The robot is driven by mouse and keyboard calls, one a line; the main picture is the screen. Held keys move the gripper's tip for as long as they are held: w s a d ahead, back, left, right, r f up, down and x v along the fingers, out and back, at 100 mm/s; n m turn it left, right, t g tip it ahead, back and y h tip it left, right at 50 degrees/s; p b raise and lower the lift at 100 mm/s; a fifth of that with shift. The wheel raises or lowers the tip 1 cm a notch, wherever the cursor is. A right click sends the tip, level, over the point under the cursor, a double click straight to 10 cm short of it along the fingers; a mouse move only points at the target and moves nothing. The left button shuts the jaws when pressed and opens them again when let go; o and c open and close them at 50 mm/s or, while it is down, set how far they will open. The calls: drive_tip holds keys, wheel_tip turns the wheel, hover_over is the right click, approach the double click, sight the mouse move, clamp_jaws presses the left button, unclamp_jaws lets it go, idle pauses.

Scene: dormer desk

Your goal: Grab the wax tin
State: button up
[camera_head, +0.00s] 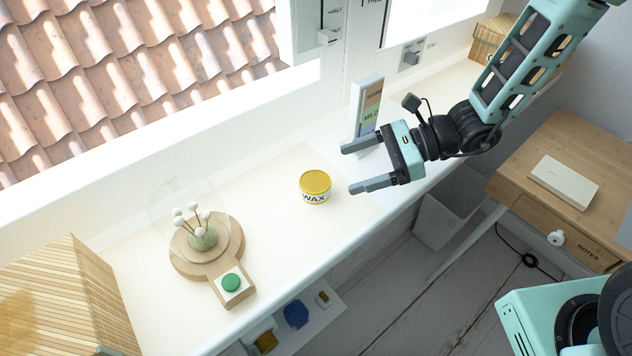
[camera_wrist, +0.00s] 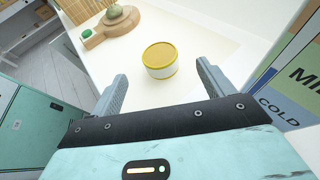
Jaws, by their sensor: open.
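The wax tin (camera_head: 315,188) is a short round tin with a yellow lid and a white side marked "WAX". It stands upright on the white sill (camera_head: 280,245). My gripper (camera_head: 350,168) is open and empty, to the right of the tin and apart from it, its fingers pointing left toward it. In the wrist view the tin (camera_wrist: 160,60) is ahead of the fingertips, roughly between the lines of the two fingers (camera_wrist: 161,70). Nothing hides the tin in either view.
An upright card (camera_head: 366,105) with coloured bands stands behind my gripper. A round wooden board (camera_head: 180,255) with a glass dome, white-tipped sticks and a green button (camera_head: 231,282) is left of the tin. A slatted wooden box (camera_head: 75,290) is at far left. The sill around the tin is clear.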

sight(318, 181)
drive_tip(key=x, duration=0.3)
drive_tip(key=p+x, duration=0.1)
drive_tip(key=x, duration=0.7)
drive_tip(key=shift+s+f, duration=0.1)
drive_tip(key=shift+f, duration=0.2)
drive_tip(key=c, duration=1.2)
